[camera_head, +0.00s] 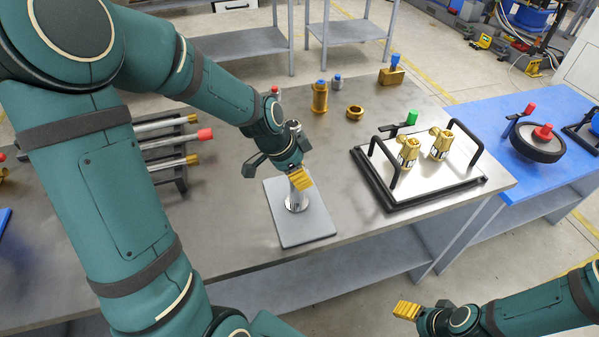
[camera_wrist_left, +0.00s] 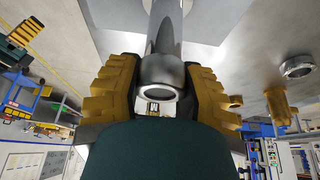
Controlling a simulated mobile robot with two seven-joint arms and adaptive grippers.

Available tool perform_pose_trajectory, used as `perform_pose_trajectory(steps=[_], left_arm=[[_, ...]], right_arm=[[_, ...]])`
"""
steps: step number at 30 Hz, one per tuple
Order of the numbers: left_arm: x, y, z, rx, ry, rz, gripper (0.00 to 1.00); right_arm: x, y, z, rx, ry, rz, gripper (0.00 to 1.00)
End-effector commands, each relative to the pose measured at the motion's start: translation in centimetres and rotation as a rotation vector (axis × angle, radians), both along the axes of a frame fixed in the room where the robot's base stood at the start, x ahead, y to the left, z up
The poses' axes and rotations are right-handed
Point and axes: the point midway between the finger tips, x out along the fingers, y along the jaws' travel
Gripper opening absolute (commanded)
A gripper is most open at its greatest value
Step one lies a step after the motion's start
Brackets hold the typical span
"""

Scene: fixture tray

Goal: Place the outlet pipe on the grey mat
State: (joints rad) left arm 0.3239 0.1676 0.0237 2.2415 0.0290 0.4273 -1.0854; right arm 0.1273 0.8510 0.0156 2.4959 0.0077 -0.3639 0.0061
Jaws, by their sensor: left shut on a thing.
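The outlet pipe (camera_head: 297,203), a shiny metal tube with a wider round foot, stands upright on the grey mat (camera_head: 303,232), or just above it; I cannot tell whether it touches. My left gripper (camera_head: 300,179) is shut on the pipe's upper part. In the left wrist view the pipe (camera_wrist_left: 163,73) sits between the two yellow fingers, its open end facing the camera. The fingers hide part of the pipe in the head view. My right gripper (camera_head: 408,310) is at the lower right, off the table; its opening cannot be made out.
A black-handled tray (camera_head: 432,194) with two brass valves stands right of the mat. A rack of pipes (camera_head: 168,150) is at the left. A brass cylinder (camera_head: 319,98) and a brass ring (camera_head: 355,112) stand behind. The table's front edge lies close to the mat.

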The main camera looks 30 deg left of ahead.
Motion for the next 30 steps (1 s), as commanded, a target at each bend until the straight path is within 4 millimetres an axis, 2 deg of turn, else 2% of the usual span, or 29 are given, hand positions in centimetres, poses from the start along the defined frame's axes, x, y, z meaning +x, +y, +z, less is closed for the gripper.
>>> perform_pose_trajectory(steps=[1,2,3,4,13,17,30], left_arm=[[0.0,0.0,-0.2,0.000,-0.002,-0.001,0.00],[0.0,0.0,-0.2,0.000,0.000,0.000,0.49],[0.0,0.0,-0.1,0.000,0.000,0.000,0.63],[0.0,0.0,-0.1,0.000,0.000,0.000,0.66],[0.0,0.0,-0.1,0.000,0.000,0.000,0.66],[-0.1,0.1,0.6,0.001,-0.002,0.001,0.66],[-2.5,2.3,8.4,0.002,-0.005,0.001,0.66]], right_arm=[[-0.1,0.0,-0.3,0.000,0.002,0.001,0.64],[-0.1,0.0,-0.2,0.000,0.002,0.002,0.64],[-0.1,0.0,-0.2,0.000,0.002,0.002,0.64],[-0.1,0.0,-0.2,0.000,0.002,0.002,0.64],[0.0,0.0,-0.1,0.000,0.001,0.000,0.64],[0.1,0.0,0.3,0.000,-0.002,-0.002,0.64],[0.5,-0.1,1.5,-0.002,-0.011,-0.008,0.64]])
